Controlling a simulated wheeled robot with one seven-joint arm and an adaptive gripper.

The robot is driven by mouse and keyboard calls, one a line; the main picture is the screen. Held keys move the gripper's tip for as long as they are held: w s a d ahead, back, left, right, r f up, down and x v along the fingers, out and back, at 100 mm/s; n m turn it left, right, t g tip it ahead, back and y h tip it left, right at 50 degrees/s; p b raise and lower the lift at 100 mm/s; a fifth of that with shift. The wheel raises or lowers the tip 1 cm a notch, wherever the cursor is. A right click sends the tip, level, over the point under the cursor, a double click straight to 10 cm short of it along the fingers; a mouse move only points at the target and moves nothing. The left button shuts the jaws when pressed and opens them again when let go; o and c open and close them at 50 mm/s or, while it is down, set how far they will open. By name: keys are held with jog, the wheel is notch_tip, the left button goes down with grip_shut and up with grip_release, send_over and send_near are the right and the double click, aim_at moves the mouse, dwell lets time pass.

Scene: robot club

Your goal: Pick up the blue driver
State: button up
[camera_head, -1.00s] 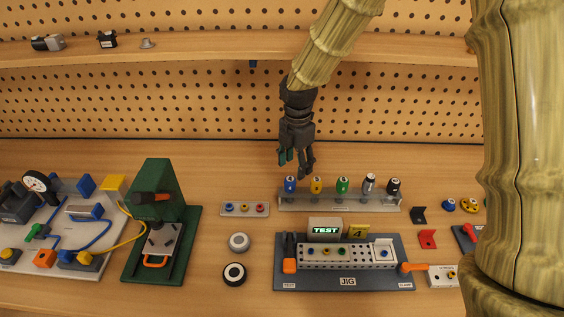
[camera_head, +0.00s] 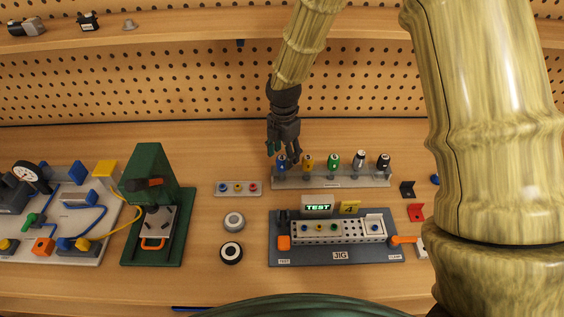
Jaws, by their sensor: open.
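The blue driver (camera_head: 282,163) stands upright at the left end of a grey rack (camera_head: 345,180) towards the back of the bench. To its right in the same rack stand a yellow driver (camera_head: 307,162), a green driver (camera_head: 333,160), a silver and black driver (camera_head: 360,160) and a black driver (camera_head: 383,161). My gripper (camera_head: 283,154) is open and points down at the top of the blue driver, with its fingers partly overlapping the handle. I cannot tell whether the fingers touch it.
A small grey strip with coloured buttons (camera_head: 238,188) lies left of the rack. The jig board (camera_head: 340,256) is in front of it. A green press (camera_head: 157,200) stands at left. A shelf (camera_head: 180,40) runs behind my arm.

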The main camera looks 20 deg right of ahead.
jog(key=f, duration=0.1)
jog(key=f+p, duration=0.1)
jog(key=shift+a+f, duration=0.3)
jog(key=shift+f+p, duration=0.3)
jog(key=shift+f, duration=0.45)
jog(key=c, duration=1.1)
jog(key=shift+c, duration=0.2)
jog(key=shift+r, duration=0.2)
notch_tip(320, 180, up, 10)
jog(key=b, duration=0.3)
jog(key=shift+f, duration=0.15)
